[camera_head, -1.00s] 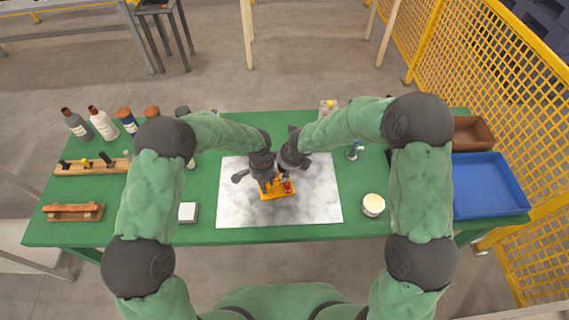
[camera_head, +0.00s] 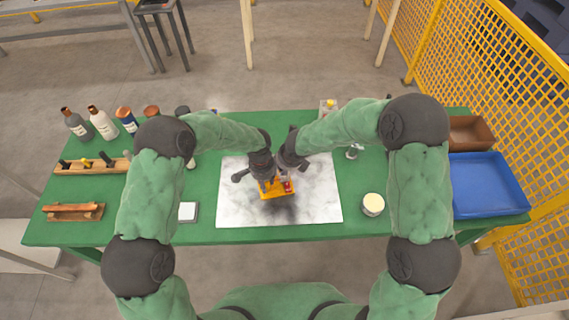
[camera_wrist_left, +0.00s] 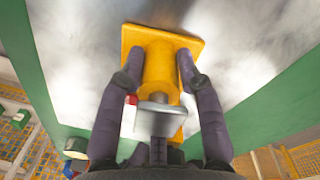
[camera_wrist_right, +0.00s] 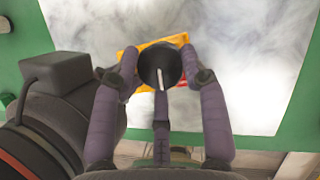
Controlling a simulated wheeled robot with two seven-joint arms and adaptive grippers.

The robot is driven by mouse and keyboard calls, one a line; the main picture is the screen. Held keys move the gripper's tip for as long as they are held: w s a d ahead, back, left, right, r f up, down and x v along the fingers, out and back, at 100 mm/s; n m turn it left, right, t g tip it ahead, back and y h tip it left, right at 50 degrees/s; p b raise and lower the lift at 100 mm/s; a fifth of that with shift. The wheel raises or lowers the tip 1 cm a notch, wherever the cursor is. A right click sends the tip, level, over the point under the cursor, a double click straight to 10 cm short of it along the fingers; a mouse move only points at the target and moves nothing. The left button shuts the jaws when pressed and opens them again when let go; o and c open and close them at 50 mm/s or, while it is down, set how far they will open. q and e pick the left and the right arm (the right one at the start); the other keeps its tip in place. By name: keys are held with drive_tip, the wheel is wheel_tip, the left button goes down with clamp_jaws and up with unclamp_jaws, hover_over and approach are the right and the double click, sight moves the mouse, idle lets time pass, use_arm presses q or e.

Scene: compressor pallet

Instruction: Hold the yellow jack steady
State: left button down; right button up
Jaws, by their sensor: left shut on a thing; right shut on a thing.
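The yellow jack (camera_head: 271,192) is over the marbled mat near the table's middle, with a red part (camera_head: 287,185) beside it. My right gripper (camera_head: 286,170) is just right of the left one, shut on a dark round part (camera_wrist_right: 160,65) with a pale rod. That part hides much of the jack in the right wrist view; whether they are joined is unclear.
The marbled mat (camera_head: 235,205) is otherwise clear. A white box (camera_head: 188,212) is left of it, and a cream-topped tin (camera_head: 373,204) is right. Bottles (camera_head: 103,123) and wooden racks (camera_head: 75,212) stand left. A blue tray (camera_head: 487,190) and brown bin (camera_head: 472,132) are right.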

drive_tip(key=shift+w+r+m+h, duration=0.2)
drive_tip(key=shift+m+h, duration=0.1)
drive_tip(key=shift+m, duration=0.7)
drive_tip(key=o, duration=1.1)
drive_tip(key=shift+c, duration=0.2)
drive_tip(key=shift+o, duration=0.2)
drive_tip(key=shift+s+f, duration=0.1)
drive_tip(key=v, duration=1.2)
drive_tip(key=shift+s, duration=0.2)
